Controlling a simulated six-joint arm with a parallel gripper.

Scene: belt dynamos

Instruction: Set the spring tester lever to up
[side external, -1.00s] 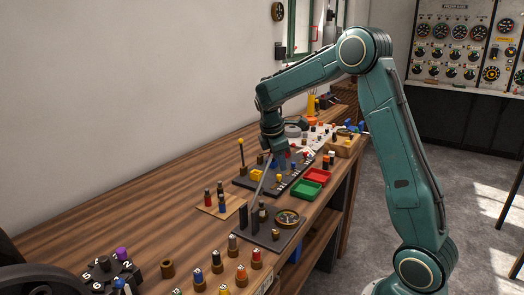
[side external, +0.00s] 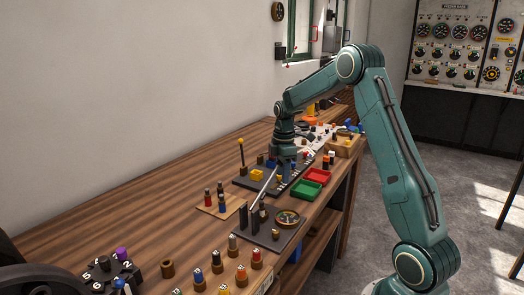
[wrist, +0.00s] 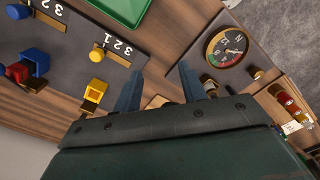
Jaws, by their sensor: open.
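The spring tester appears to be the dark base plate (side external: 262,238) with a round dial gauge (side external: 288,217) and dark upright posts (side external: 243,216). A long grey rod (side external: 265,188), seemingly its lever, slants up to the right from the posts, toward my gripper. My gripper (side external: 284,172) points down over the numbered dark board, beyond the gauge plate; its fingertips are hard to make out there. In the wrist view, my gripper (wrist: 157,75) has its two blue-grey fingers apart, with no object clearly between them. The gauge (wrist: 227,48) is at the upper right there; the lever is not clearly visible.
The numbered dark board (wrist: 75,55) holds yellow and blue cups. A rod with a yellow knob (side external: 241,142) stands at its left. Green (side external: 306,189) and red (side external: 318,175) trays lie to the right. A small wooden board (side external: 210,209) holds coloured pegs. The left bench is mostly clear.

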